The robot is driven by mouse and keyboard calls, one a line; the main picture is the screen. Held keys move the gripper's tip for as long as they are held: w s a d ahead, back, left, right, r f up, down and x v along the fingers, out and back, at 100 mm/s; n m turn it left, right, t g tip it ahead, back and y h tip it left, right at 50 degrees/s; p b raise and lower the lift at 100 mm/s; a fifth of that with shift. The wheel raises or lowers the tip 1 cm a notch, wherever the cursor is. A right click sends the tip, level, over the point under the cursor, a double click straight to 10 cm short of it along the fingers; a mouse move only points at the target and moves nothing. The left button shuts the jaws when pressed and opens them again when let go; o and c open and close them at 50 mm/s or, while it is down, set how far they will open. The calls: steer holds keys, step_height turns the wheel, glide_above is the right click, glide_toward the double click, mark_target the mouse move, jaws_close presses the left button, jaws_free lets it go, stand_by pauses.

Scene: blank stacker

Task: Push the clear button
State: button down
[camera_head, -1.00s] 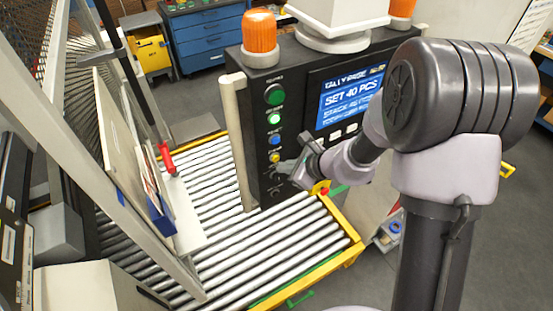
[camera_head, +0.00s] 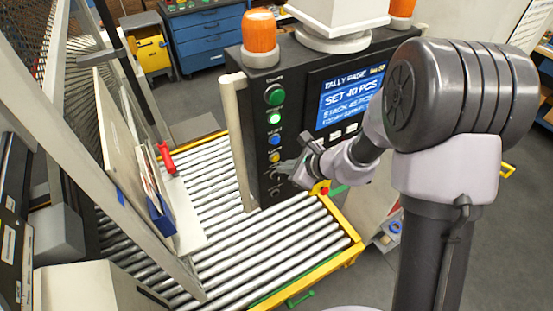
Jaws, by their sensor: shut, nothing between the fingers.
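The black control panel (camera_head: 258,110) carries a column of buttons on its left side. From the top they are a dark green button (camera_head: 274,95), a lit green one (camera_head: 274,117), a blue one (camera_head: 274,140) and a yellow one (camera_head: 274,157). A dark round control (camera_head: 277,176) sits below, partly hidden by my gripper. The labels are too small to read, so I cannot tell which is the clear button. My gripper (camera_head: 281,168) is shut and empty, its tip at the panel face just below and right of the yellow button. I cannot tell whether it touches.
A blue screen (camera_head: 347,99) reads "TALLY PAGE, SET 40 PCS". A grey vertical post (camera_head: 238,145) stands left of the buttons. A roller conveyor (camera_head: 265,238) with a yellow edge lies below. A small red button on a yellow base (camera_head: 322,187) is close under my wrist.

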stand_by(0.3)
steer(key=shift+w+a, duration=0.25)
steer(key=shift+w, duration=0.15)
steer(key=shift+w+a, duration=0.2)
steer(key=shift+w, duration=0.1)
stand_by(0.7)
steer(key=shift+s+d+b, duration=0.45)
steer(key=shift+s+b, duration=0.25)
steer(key=shift+s+d+b, duration=0.55)
steer(key=shift+s+d, duration=0.15)
steer(key=shift+s, duration=0.35)
steer(key=shift+s+d+b, duration=0.5)
steer(key=shift+s+d, duration=0.2)
steer(key=shift+s, duration=0.35)
